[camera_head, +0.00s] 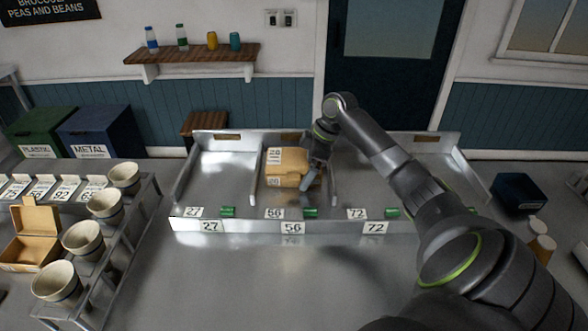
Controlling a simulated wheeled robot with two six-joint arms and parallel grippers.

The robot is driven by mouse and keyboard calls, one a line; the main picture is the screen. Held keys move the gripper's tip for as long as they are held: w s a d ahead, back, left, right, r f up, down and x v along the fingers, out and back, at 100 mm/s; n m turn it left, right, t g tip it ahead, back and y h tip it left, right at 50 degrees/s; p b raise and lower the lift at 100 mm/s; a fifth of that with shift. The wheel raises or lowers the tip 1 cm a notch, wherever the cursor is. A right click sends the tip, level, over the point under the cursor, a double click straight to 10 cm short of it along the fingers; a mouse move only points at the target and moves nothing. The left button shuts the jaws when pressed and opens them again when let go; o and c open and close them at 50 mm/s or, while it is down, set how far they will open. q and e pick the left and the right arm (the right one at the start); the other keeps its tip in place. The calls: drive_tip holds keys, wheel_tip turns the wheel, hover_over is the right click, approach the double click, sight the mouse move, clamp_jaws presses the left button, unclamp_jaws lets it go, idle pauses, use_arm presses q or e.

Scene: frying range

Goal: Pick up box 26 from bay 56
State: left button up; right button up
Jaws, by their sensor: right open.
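A tan cardboard box (284,172) sits in the middle bay (293,220), which is labelled 56. A white label on the box's top seems to read 26, but it is small and blurred. My right gripper (309,183) reaches down over the box's right side, with its jaws open. The gripper hides part of that side, and I cannot tell whether the fingers touch the box. My left gripper is not in view.
Bay 27 (222,171) on the left looks empty; bay 72 on the right is partly hidden by my arm. Low metal dividers separate the bays. A rack with several cups (83,239) and an open carton (38,234) stand at left. The front counter is clear.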

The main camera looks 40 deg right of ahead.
drive_tip(key=shift+f, duration=0.15)
drive_tip(key=c, duration=1.1)
drive_tip(key=shift+o, duration=0.2)
